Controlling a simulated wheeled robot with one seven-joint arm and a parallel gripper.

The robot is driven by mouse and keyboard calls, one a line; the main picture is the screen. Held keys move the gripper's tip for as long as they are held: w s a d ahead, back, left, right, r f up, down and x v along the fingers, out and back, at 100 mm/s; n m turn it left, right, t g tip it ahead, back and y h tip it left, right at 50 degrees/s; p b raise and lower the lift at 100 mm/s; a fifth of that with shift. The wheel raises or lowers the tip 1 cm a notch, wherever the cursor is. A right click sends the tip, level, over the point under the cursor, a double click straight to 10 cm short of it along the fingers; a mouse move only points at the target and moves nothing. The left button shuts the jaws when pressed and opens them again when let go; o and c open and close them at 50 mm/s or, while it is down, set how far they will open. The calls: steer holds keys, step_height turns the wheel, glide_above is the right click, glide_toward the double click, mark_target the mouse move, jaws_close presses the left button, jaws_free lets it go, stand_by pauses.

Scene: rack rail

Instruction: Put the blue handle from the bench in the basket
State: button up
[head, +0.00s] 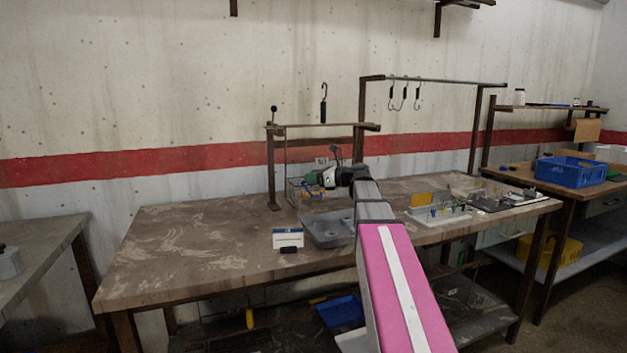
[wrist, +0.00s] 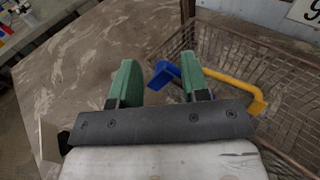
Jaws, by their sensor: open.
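My gripper (wrist: 157,66) is open, its two green fingers apart. In the head view my gripper (head: 314,178) is at the wire basket (head: 296,194) near the back of the bench (head: 185,240). In the wrist view a blue handle (wrist: 163,73) lies just left of the right finger, which hides part of it; nothing is gripped. The wire basket (wrist: 275,52) fills the right of the wrist view. I cannot tell whether the blue handle lies inside the basket or at its near edge.
A yellow handle (wrist: 235,82) lies right of the right finger, against the basket mesh. A grey tray (head: 328,230) and a small labelled box (head: 287,238) stand in front of the basket. A rail with hooks (head: 430,80) stands behind. The bench's left half is clear.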

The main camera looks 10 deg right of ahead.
steer(key=v, duration=1.2)
steer(key=shift+r, duration=0.3)
